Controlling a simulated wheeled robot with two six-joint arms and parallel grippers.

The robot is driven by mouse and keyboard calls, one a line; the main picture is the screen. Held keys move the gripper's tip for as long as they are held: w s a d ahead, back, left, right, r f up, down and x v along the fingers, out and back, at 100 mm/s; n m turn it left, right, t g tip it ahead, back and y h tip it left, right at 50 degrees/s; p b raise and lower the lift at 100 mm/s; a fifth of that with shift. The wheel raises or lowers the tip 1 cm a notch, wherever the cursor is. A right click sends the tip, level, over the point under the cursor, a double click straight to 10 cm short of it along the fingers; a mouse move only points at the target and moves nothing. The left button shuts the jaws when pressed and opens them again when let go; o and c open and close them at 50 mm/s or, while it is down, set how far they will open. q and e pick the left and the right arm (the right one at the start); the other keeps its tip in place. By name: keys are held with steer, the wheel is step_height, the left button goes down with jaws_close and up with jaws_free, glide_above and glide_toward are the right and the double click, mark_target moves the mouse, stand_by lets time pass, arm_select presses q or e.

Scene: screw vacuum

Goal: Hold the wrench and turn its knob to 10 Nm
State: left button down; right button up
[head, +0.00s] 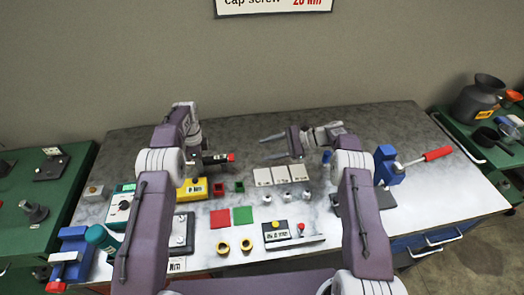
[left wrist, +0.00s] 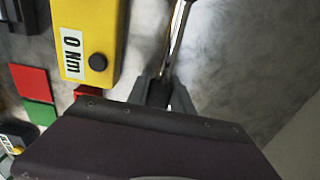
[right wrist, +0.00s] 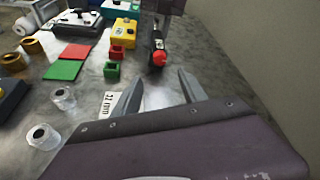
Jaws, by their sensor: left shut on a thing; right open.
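The wrench (head: 215,158) is held level above the back of the table, its red knob (head: 231,157) pointing right. My left gripper (left wrist: 160,90) is shut on its dark handle, and the chrome shaft (left wrist: 178,35) runs away from the fingers. In the right wrist view the wrench's dark grip and red knob (right wrist: 158,59) point toward my right gripper (right wrist: 160,80). That gripper is open and empty, its fingers (head: 262,148) apart and short of the knob. A yellow box (head: 192,188) near the wrench reads 0 Nm in the left wrist view (left wrist: 90,40). I cannot read the knob's setting.
Red (head: 220,218) and green (head: 243,215) mats lie mid-table, with white cards (head: 282,175) to their right. Small metal pieces (head: 280,198) stand in front of the cards. A blue vise (head: 388,165) holds a red-handled tool at right. The table's back is clear.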

mark_target(231, 158)
steer(key=shift+w+n, duration=0.1)
steer(key=shift+n, duration=0.4)
steer(key=shift+a+f+n+t, duration=0.15)
steer(key=shift+f+n+t, duration=0.15)
steer(key=shift+n, duration=0.4)
steer(key=shift+s+a+f+n+t+y, duration=0.15)
steer(key=shift+s+f+n+t+y, duration=0.15)
steer(key=shift+n, duration=0.3)
steer(key=shift+s+a+f+n+t+y, duration=0.1)
steer(key=shift+s+a+f+n+y, duration=0.1)
steer(key=shift+s+f+n, duration=0.3)
steer(key=shift+s+t, duration=0.2)
steer(key=shift+t, duration=0.1)
steer(key=shift+s+d, duration=0.1)
steer(key=shift+s, duration=0.2)
steer(key=shift+s+r+t, duration=0.15)
steer(key=shift+s+t, duration=0.05)
steer(key=shift+t, duration=0.1)
steer(key=shift+d+r, duration=0.15)
steer(key=shift+r, duration=0.1)
steer(key=x, duration=1.2)
